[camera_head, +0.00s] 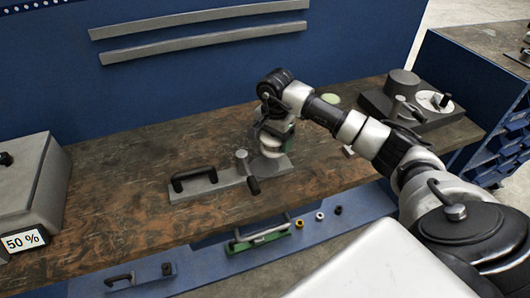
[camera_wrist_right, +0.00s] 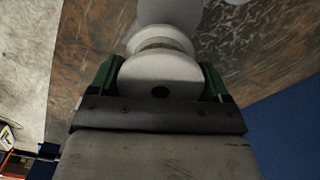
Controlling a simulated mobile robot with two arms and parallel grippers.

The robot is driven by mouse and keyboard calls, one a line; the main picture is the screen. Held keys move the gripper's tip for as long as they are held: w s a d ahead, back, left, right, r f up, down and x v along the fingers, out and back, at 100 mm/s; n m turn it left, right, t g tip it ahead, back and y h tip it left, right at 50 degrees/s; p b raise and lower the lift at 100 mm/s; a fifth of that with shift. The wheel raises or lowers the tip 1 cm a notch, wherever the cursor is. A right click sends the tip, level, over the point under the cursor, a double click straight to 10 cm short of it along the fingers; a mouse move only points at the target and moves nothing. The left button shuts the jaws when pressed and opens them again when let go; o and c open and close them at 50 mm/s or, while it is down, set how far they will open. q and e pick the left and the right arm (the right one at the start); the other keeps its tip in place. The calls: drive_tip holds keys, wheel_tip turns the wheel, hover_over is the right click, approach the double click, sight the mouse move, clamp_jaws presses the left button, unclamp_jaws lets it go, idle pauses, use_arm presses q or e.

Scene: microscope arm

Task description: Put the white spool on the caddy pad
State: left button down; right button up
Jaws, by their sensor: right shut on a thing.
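My right gripper (camera_head: 279,134) is shut on the white spool (camera_head: 270,147), above the right end of a grey caddy base (camera_head: 225,184) on the bench. In the right wrist view the spool (camera_wrist_right: 160,75) sits between the green fingers of the gripper (camera_wrist_right: 160,80). The caddy base has a dark handle at its left and a small post with a lever near the spool. The gripper and spool partly hide the caddy's right end. I cannot tell whether the spool touches the pad. My left gripper is not in view.
A pale green disc (camera_head: 330,98) lies on the bench behind my right arm. A grey fixture with a cylinder (camera_head: 402,83) and a white disc (camera_head: 435,101) stands at the back right. A grey box (camera_head: 30,190) with a "50 %" display is at left. Bench left of the caddy is clear.

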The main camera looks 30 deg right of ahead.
sight(265, 148)
drive_tip(key=shift+w+a+f, duration=0.1)
drive_tip(key=shift+a+f, duration=0.25)
drive_tip(key=shift+a, duration=0.3)
drive_tip(key=shift+a+f, duration=0.3)
drive_tip(key=shift+a, duration=0.3)
drive_tip(key=shift+a+f, duration=0.15)
drive_tip(key=shift+f, duration=0.05)
drive_tip(key=shift+f+p, duration=0.25)
drive_tip(key=shift+p, duration=0.15)
wheel_tip(265, 148, down, 4)
drive_tip(key=shift+r+p, duration=0.25)
drive_tip(key=shift+p, duration=0.25)
drive_tip(key=shift+f, duration=0.15)
drive_tip(key=o, duration=0.9)
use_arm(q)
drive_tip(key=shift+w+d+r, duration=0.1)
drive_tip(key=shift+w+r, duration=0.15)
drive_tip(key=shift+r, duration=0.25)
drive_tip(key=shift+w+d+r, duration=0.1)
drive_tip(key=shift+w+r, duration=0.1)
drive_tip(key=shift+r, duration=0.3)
